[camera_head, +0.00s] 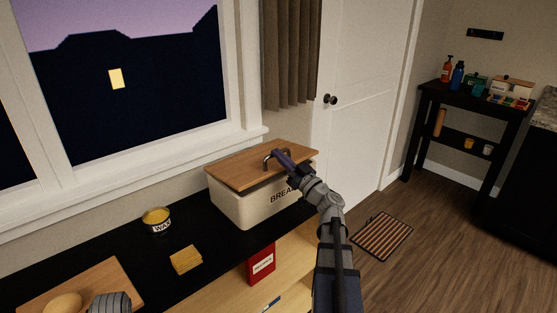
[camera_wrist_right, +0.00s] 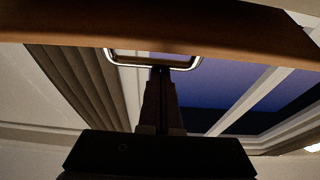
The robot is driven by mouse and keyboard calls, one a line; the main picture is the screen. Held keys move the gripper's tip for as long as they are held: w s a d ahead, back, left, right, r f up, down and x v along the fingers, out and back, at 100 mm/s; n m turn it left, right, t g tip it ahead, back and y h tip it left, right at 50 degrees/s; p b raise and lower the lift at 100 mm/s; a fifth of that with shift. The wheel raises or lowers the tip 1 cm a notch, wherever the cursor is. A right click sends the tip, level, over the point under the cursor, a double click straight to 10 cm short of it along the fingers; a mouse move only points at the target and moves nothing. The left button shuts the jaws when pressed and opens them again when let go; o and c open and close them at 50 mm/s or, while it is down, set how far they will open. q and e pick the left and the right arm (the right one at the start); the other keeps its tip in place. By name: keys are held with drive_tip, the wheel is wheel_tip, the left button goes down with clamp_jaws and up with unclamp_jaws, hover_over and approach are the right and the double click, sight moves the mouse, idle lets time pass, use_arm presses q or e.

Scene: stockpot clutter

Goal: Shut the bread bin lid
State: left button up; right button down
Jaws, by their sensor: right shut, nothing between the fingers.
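The cream bread bin (camera_head: 238,207) stands on the black counter top, with dark lettering on its front partly hidden by my right arm. Its wooden lid (camera_head: 235,170) lies across the top; I cannot tell whether it sits fully down all round. A metal loop handle (camera_head: 268,158) rises from the lid. My right gripper (camera_head: 281,157) is shut and empty at the handle, over the lid. In the right wrist view, the lid's wood (camera_wrist_right: 230,35) spans the top, with the handle (camera_wrist_right: 196,64) at the tips of my right gripper (camera_wrist_right: 161,72).
A wax tin (camera_head: 157,221) and a yellow cloth (camera_head: 186,260) lie left of the bin. A wooden board (camera_head: 75,285) with a roll is at the lower left, by a grey ribbed thing. A red box (camera_head: 261,264) stands on the shelf below. The window is behind.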

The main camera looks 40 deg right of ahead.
drive_tip(key=f+b, duration=0.1)
drive_tip(key=s+f+b, duration=0.1)
drive_tip(key=f, duration=0.1)
drive_tip(key=shift+s+f+b, duration=0.1)
drive_tip(key=shift+b, duration=0.2)
idle(0.3)
wheel_tip(320, 180, up, 5)
drive_tip(key=p, duration=0.5)
drive_tip(key=f+b+v, duration=0.2)
drive_tip(key=b+v, duration=0.4)
drive_tip(key=v, duration=0.4)
drive_tip(key=shift+f, duration=0.3)
